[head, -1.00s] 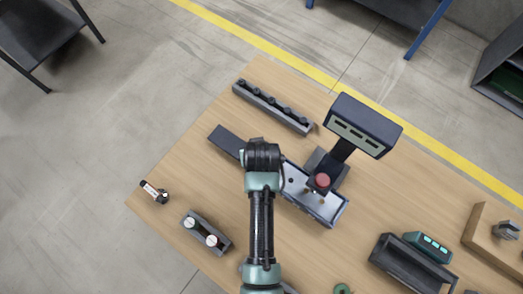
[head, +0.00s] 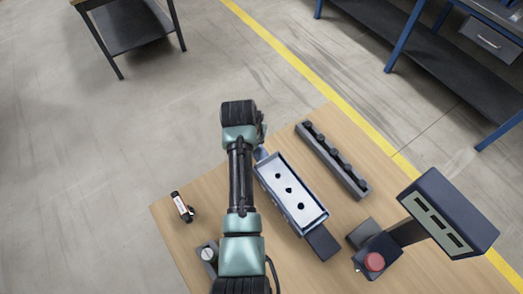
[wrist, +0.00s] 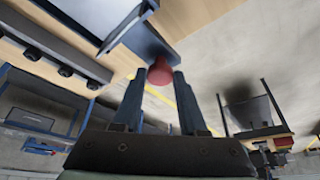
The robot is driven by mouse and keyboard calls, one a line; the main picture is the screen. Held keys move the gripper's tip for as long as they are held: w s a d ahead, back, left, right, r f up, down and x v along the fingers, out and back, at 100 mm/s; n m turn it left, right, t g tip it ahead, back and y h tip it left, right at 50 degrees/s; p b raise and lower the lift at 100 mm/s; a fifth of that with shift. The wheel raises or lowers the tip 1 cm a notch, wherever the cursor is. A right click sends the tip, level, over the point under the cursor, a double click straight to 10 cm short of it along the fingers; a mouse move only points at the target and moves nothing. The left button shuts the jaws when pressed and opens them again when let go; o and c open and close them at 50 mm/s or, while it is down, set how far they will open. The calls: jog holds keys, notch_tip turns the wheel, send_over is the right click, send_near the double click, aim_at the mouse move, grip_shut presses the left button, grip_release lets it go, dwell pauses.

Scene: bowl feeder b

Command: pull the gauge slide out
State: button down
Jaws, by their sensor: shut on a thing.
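The gauge slide (head: 281,170) is a long blue-rimmed tray with a pale inside and several dark spots. In the head view it lies out to the left, clear of the gauge stand (head: 447,214), along a dark bed (head: 322,243) that shows at its near right end. My gripper (wrist: 159,76) is shut on a red knob (wrist: 159,68) at the slide's outer end. The slide's blue end wall (wrist: 150,38) is just beyond the knob in the wrist view. In the head view my arm hides the knob and fingers.
A grey rack with several dark pegs (head: 333,159) lies parallel, right of the slide. A red button (head: 374,261) sits on the stand's base. A small dark and white cylinder (head: 182,206) lies at the left table edge. Open floor lies beyond the table edge.

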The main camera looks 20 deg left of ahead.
jog(key=shift+w+a+r, duration=0.1)
jog(key=shift+w+a, duration=0.2)
jog(key=shift+a, duration=0.15)
jog(key=c, duration=0.9)
grip_release()
jog(key=shift+r, duration=0.1)
jog(key=o, duration=0.4)
jog(key=shift+w+a, duration=0.1)
jog(key=shift+o, duration=0.2)
jog(key=a+b+v, duration=0.1)
jog(key=v, duration=1.1)
jog(key=shift+d+r+b, duration=0.35)
jog(key=shift+d+b, duration=0.05)
jog(key=shift+d, duration=0.15)
